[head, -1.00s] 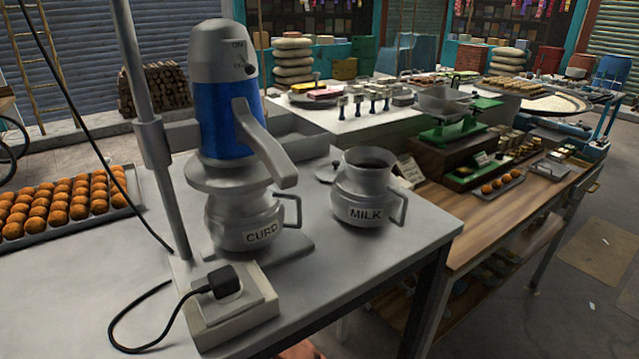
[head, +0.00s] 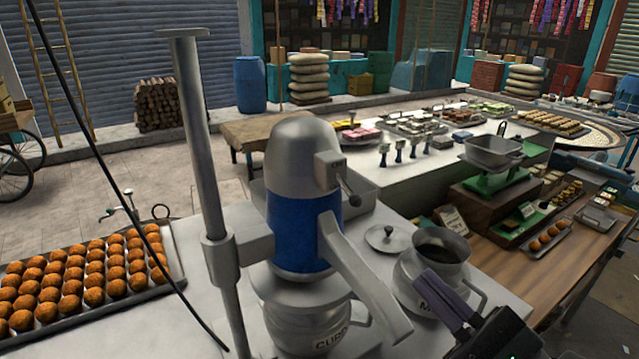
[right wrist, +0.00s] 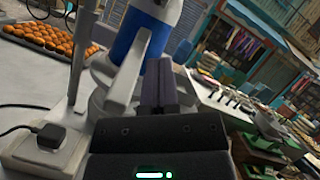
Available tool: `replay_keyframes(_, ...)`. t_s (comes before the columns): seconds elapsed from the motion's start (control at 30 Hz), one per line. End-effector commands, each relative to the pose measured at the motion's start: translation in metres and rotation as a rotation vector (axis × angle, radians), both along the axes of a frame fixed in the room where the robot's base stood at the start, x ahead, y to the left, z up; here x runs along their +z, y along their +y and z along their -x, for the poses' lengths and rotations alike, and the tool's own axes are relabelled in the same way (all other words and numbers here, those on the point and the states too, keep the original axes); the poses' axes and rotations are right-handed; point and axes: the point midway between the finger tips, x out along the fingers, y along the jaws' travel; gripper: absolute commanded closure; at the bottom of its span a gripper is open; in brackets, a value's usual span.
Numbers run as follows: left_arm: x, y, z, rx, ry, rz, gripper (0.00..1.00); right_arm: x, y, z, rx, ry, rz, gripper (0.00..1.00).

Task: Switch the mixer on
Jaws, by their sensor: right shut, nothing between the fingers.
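The mixer (head: 303,235) has a silver top and a blue body and is held on a metal pole over the curd pot (head: 320,335). A small switch lever (head: 350,190) on the right side of its head points down; its labels cannot be read now. The mixer's blue body also shows in the right wrist view (right wrist: 158,20). My right gripper (head: 428,278) is shut and empty, in front of the milk pot (head: 437,255), right of the mixer's grey handle (head: 365,280) and below the switch. Its fingers also show in the right wrist view (right wrist: 159,72). My left gripper is not in view.
A tray of orange balls (head: 180,282) lies on the left. A lid (head: 388,238) lies behind the milk pot. A plugged-in socket box (right wrist: 45,150) stands near the pole in the right wrist view. A green scale (head: 490,182) is on the wooden counter at right.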

Motion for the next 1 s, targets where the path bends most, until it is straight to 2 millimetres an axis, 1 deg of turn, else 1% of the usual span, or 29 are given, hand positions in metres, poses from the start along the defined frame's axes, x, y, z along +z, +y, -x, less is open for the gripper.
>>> replay_keyframes(0.13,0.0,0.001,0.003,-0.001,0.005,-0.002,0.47,0.003,0.001,0.002,0.009,-0.001,-0.008,1.0)
replay_keyframes(0.27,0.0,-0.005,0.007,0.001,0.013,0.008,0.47,0.003,0.001,0.002,0.009,-0.001,-0.007,1.0)
replay_keyframes(0.33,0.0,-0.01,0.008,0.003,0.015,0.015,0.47,0.003,0.001,0.002,0.008,-0.001,-0.007,1.0)
replay_keyframes(0.43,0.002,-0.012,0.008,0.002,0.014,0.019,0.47,0.005,0.003,-0.001,0.007,-0.002,-0.009,1.0)
replay_keyframes(0.57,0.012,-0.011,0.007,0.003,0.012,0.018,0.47,0.015,0.016,-0.014,0.007,-0.003,-0.011,1.0)
replay_keyframes(0.7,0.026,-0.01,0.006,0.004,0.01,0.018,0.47,0.026,0.036,-0.034,0.008,-0.003,-0.011,1.0)
replay_keyframes(0.9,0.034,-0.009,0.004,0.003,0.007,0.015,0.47,0.034,0.057,-0.057,0.006,-0.001,-0.009,1.0)
replay_keyframes(1.0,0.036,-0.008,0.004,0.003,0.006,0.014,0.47,0.036,0.063,-0.063,0.006,0.0,-0.008,1.0)
